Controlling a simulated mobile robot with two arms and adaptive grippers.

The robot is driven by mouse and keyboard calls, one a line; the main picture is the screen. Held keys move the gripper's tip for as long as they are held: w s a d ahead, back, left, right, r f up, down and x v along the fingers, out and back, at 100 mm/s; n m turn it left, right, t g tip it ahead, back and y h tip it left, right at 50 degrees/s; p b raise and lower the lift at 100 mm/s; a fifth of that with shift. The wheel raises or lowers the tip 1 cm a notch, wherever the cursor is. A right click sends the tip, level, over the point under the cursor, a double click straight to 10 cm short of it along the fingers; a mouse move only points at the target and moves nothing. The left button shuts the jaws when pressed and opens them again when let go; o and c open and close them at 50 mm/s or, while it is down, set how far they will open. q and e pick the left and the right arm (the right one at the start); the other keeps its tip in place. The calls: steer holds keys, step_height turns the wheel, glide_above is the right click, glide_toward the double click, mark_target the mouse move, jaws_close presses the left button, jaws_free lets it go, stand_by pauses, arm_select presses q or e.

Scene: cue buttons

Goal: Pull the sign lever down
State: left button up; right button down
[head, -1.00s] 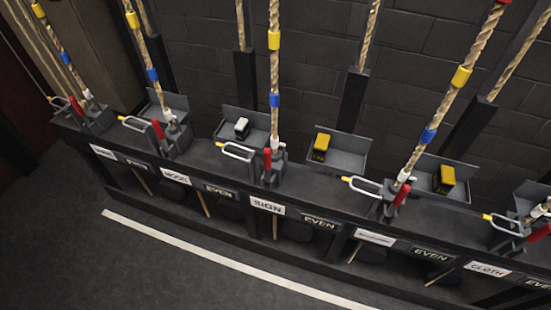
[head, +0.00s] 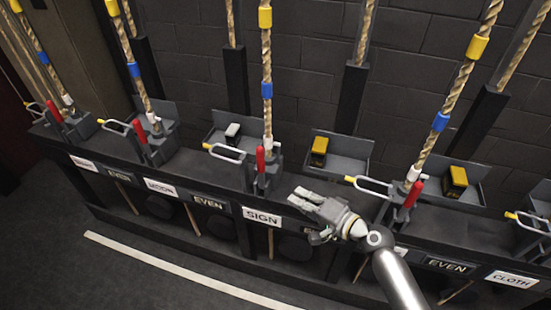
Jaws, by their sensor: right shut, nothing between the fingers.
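The sign lever (head: 261,160) is a red handle standing upright at the foot of a rope, above the white SIGN label (head: 262,217) on the rail front. My right gripper (head: 297,198) comes in from the lower right. Its fingers point left toward the sign lever and are apart from it, to its right and a little lower in the picture. The gripper is shut and empty. My left gripper is not in view.
A silver loop with a yellow end (head: 225,153) is left of the sign lever. A neighbouring red lever (head: 413,192) stands right of my gripper. Trays hold a white block (head: 233,133) and a yellow block (head: 319,150). The floor in front is open.

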mark_target(261, 169)
steer(key=w+r+m+t+y, duration=0.1)
steer(key=w+r+m+t, duration=0.1)
steer(key=r, duration=0.5)
steer(key=shift+w+d+r+m, duration=0.25)
steer(key=shift+w+d+m, duration=0.05)
steer(key=shift+w, duration=0.35)
steer(key=shift+w, duration=0.1)
steer(key=x, duration=1)
steer(key=shift+r+p, duration=0.1)
steer(key=shift+p, duration=0.25)
steer(key=shift+s+a+b, duration=0.1)
steer(key=shift+s+b, duration=0.2)
steer(key=shift+b, duration=0.3)
